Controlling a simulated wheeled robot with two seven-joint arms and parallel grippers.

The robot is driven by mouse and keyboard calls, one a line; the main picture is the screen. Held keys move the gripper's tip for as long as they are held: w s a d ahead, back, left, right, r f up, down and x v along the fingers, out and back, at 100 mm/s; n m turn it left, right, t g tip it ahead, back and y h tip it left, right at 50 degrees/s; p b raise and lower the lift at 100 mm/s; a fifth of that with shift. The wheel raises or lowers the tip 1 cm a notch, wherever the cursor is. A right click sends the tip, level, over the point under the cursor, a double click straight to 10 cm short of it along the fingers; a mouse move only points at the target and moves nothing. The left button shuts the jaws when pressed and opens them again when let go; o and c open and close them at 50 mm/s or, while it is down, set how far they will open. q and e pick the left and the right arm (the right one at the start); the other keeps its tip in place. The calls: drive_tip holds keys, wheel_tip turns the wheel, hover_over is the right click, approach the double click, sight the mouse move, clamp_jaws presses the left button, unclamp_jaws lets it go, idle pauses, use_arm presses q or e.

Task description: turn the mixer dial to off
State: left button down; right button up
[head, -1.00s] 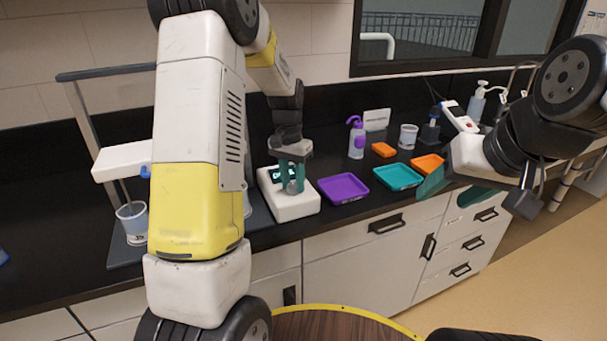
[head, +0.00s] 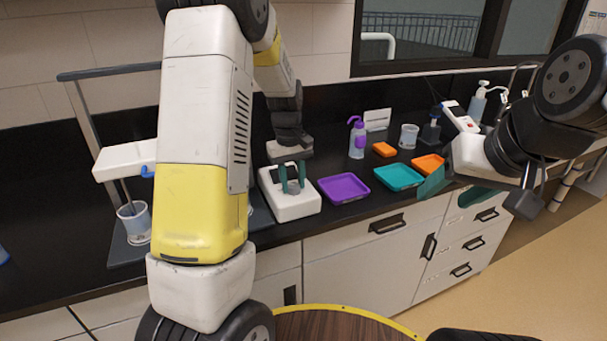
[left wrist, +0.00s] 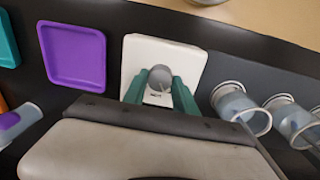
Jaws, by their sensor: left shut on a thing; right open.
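The grey round dial (head: 293,187) stands on top of a white control box (head: 290,207) on the black counter. The dial (left wrist: 160,76) and the white box (left wrist: 186,48) also show in the left wrist view. My left gripper (head: 292,180) is shut on the dial, with one green finger on either side of it. Small marks on the box lie by the dial, too small to read, and I cannot tell the dial's setting. My right gripper (head: 432,183) is open and empty, over the counter's front edge at the right.
A purple tray (head: 343,189) lies just right of the box, then a teal tray (head: 398,177) and an orange tray (head: 428,163). A stand with a white overhead arm (head: 124,160) holds a rod in a beaker (head: 134,223) at the left. A purple-capped bottle (head: 357,138) stands behind the trays.

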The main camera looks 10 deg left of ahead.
sight(292, 186)
use_arm(q)
drive_tip(key=shift+n, duration=1.7)
drive_tip(key=c, duration=1)
unclamp_jaws()
drive_tip(key=shift+s+a+r, duration=0.1)
drive_tip(key=shift+s+r, duration=0.05)
drive_tip(key=shift+r, duration=3.75)
